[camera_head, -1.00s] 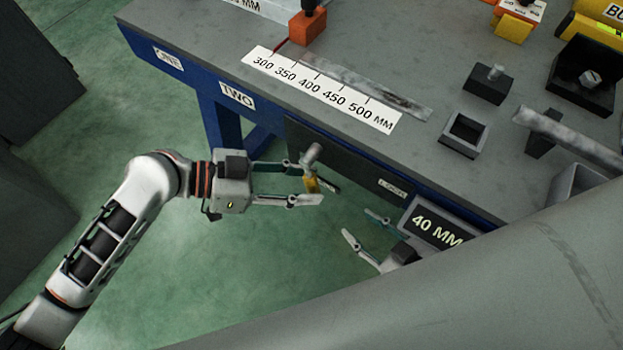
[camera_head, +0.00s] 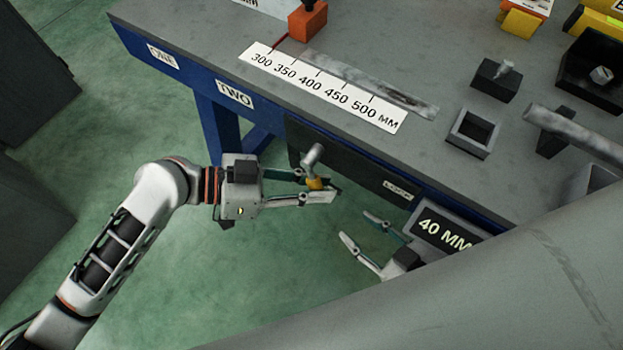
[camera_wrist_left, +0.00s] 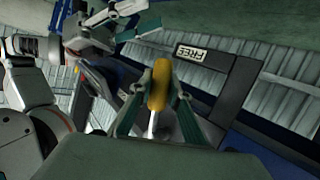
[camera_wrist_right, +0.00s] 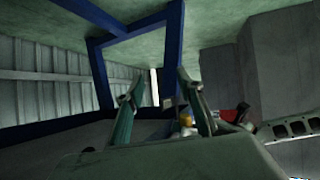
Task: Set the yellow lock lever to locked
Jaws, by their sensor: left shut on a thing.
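The yellow lock lever (camera_head: 315,184) is on the side of the bench, below a grey cylindrical knob. My left gripper (camera_head: 325,190) reaches it from the left and is shut on it. In the left wrist view the yellow lever (camera_wrist_left: 160,85) stands between the two fingertips. A plate reading FREE (camera_wrist_left: 191,53) is beyond it in that view. A white label (camera_head: 397,190) is on the bench side to the right of the lever; its text is too small to read surely. My right gripper (camera_head: 356,228) is open and empty, lower right of the lever.
The grey bench top (camera_head: 200,50) has a scale strip (camera_head: 320,88) marked 300 to 500 mm. A 40 MM display (camera_head: 440,235) is close to my right gripper. Green floor is free below my left arm. A large grey shape covers the lower right.

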